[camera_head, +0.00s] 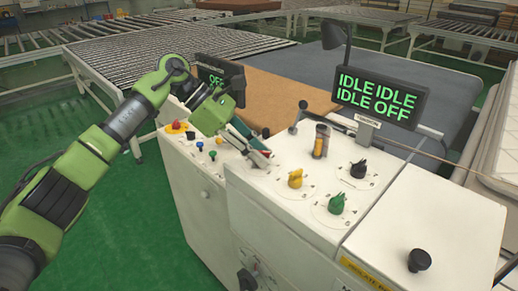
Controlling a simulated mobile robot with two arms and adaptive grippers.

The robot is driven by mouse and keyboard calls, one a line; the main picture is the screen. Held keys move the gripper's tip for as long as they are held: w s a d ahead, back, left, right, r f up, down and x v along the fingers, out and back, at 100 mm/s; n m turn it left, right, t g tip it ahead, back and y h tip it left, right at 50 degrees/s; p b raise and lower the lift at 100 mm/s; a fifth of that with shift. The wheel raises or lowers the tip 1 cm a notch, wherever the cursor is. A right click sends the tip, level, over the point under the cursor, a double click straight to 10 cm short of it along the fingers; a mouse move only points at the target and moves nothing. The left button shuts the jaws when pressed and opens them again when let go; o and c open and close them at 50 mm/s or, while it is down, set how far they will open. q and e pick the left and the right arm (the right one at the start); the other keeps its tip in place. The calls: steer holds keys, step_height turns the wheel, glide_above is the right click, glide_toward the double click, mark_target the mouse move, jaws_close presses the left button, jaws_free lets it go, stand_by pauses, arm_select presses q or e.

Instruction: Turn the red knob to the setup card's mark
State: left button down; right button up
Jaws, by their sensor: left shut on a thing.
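My left gripper (257,153) reaches in from the left over the white console (285,222). It is shut at the back left dial of the console top, with its fingers pointing down at the panel. A little red shows between the fingers, which fits the red knob, but the fingers hide most of it and its pointer cannot be read. My right gripper is not in view. I cannot make out a setup card with a readable mark.
A yellow knob (295,179), a green knob (336,203) and a black knob (358,168) stand close by on dials. An upright cylinder (321,141) stands behind them. A display (380,97) reads "IDLE IDLE IDLE OFF". Small coloured buttons (199,144) lie left of the gripper.

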arm_select(q)
steer(key=shift+m+g, duration=0.3)
steer(key=c, duration=1.8)
jaws_free()
steer(key=shift+a, duration=0.1)
steer(key=v, duration=1.2)
